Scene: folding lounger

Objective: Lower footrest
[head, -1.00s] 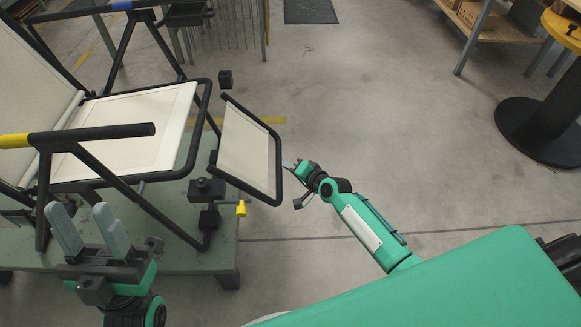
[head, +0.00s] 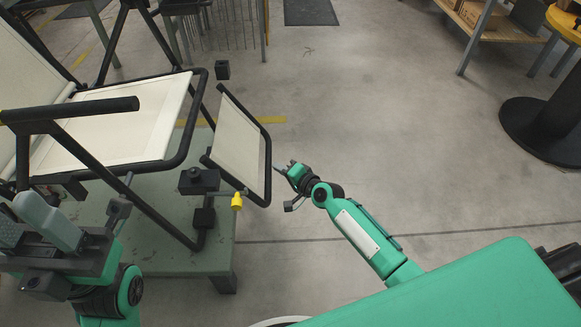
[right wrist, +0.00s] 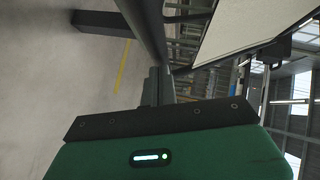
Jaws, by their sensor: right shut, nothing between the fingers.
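The footrest (head: 235,140), a cream panel in a black tube frame, hangs steeply tilted in front of the lounger seat (head: 115,122). My right gripper (head: 279,170) is shut and empty beside the footrest's right-hand tube; in the head view I cannot tell whether it touches. In the right wrist view, its fingertips (right wrist: 157,80) are close to the black tube (right wrist: 144,25), with the cream panel (right wrist: 240,32) to the right. My left gripper (head: 30,225) is at the lower left, below the near armrest (head: 90,110), fingers apart with nothing seen between them.
A yellow knob (head: 237,201) and a black block (head: 199,180) sit below the footrest. The lounger stands on a green platform (head: 150,240). The floor to the right is open as far as a round black base (head: 545,130) and a shelf (head: 500,35).

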